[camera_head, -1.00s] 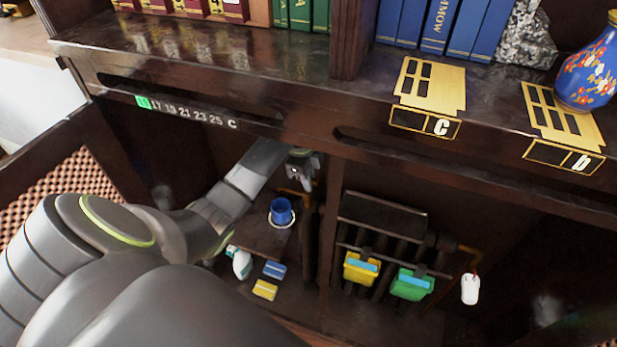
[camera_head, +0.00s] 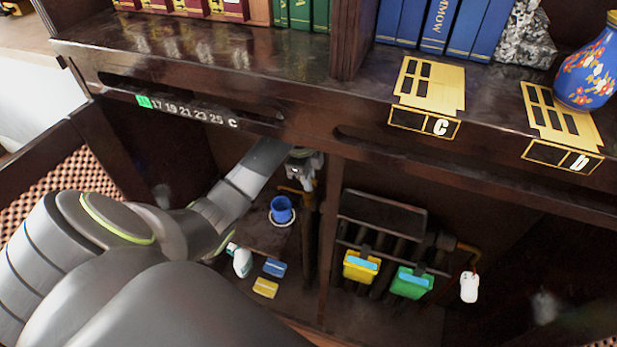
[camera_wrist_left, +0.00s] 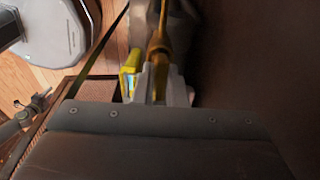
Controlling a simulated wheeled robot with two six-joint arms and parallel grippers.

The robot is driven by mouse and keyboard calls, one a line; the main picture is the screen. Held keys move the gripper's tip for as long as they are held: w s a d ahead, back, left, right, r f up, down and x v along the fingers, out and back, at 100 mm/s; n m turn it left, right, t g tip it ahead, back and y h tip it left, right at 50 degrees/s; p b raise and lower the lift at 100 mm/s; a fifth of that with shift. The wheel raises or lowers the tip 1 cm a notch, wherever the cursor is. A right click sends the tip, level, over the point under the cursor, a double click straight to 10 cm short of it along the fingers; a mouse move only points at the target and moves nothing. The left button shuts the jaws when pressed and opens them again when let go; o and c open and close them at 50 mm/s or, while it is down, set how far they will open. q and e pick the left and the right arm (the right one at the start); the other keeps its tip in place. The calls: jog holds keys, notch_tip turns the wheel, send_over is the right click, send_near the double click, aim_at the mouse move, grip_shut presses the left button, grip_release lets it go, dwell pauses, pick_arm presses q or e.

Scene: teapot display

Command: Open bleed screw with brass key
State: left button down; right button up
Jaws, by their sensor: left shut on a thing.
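My left arm reaches under the shelf, and its gripper (camera_head: 303,172) is beside the dark upright, partly hidden by the shelf edge. In the left wrist view the gripper (camera_wrist_left: 158,84) is shut on a slim brass-coloured piece, which I take to be the brass key (camera_wrist_left: 160,42). The key points away from the gripper, and its far end cannot be made out. A dark radiator (camera_head: 382,212) stands in the compartment right of the upright. I cannot make out the bleed screw. My right gripper is not in view.
A blue cup (camera_head: 281,209), a white bottle (camera_head: 242,262), a blue sponge (camera_head: 274,268) and a yellow one (camera_head: 265,287) are below the gripper. Yellow (camera_head: 361,267) and green (camera_head: 411,283) containers hang at the radiator. A white tag-like thing (camera_head: 469,287) hangs right.

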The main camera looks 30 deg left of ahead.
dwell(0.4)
pick_arm(q)
jog(key=shift+n+t+p, duration=0.3)
jog(key=shift+n+p, duration=1.4)
jog(key=shift+p, duration=0.5)
jog(key=shift+n+p, duration=0.7)
jog(key=shift+p, duration=0.15)
jog(key=shift+n+y+p, duration=0.3)
jog(key=shift+n+p, duration=1.1)
jog(key=shift+p, duration=0.15)
jog(key=shift+n+t+p, duration=0.3)
jog(key=shift+n+p, duration=0.8)
jog(key=shift+n, duration=0.1)
